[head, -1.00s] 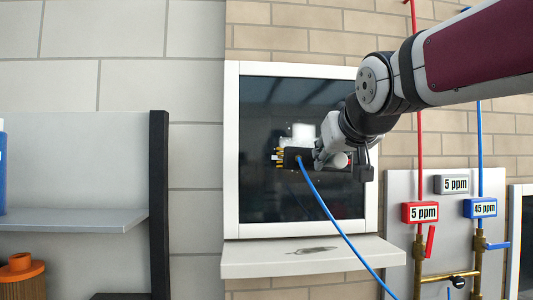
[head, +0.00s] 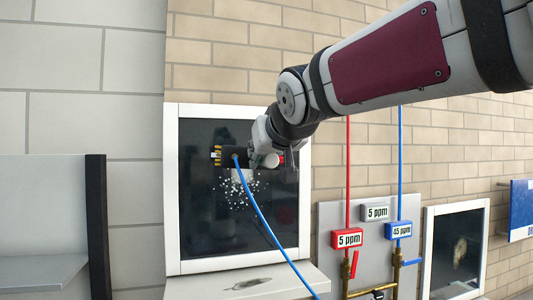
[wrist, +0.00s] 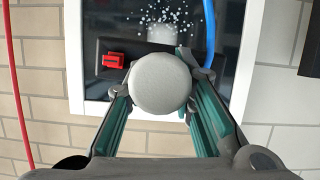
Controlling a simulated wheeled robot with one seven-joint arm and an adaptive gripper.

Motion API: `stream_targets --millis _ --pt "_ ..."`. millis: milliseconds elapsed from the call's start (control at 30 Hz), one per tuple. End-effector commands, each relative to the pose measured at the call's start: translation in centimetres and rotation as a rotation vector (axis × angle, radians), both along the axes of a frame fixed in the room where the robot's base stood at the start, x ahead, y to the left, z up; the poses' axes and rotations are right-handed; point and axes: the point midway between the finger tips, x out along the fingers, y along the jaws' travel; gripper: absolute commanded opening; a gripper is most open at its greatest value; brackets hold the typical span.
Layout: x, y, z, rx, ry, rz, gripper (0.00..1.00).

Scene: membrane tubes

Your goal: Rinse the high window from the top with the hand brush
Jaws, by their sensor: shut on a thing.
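The high window (head: 270,225) has dark glass in a white frame, standing above a pale sill. My gripper (head: 268,150) is at the upper part of the glass, shut on the hand brush (head: 234,161). The brush is a black block with yellow bristles and a blue hose (head: 262,218). White droplets and a pale patch show on or before the glass just below it. In the wrist view, the fingers close around a round grey knob (wrist: 160,84), with the black brush body and a red part beyond. Whether the bristles touch the glass is unclear.
A panel with red and blue pipes, valves and ppm displays (head: 375,213) stands to the right. A second, lower window (head: 430,240) with a pale smudge is further right. A grey shelf (head: 40,268) with a dark post is left. A dark smudge lies on the sill.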

Motion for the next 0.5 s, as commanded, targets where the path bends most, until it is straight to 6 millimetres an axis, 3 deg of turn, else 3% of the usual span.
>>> stream_targets --millis 200,500 --pt "-0.8 1.2 0.9 0.004 -0.007 0.018 0.0" --pt "1.4 1.7 0.7 0.005 -0.007 0.018 0.0"
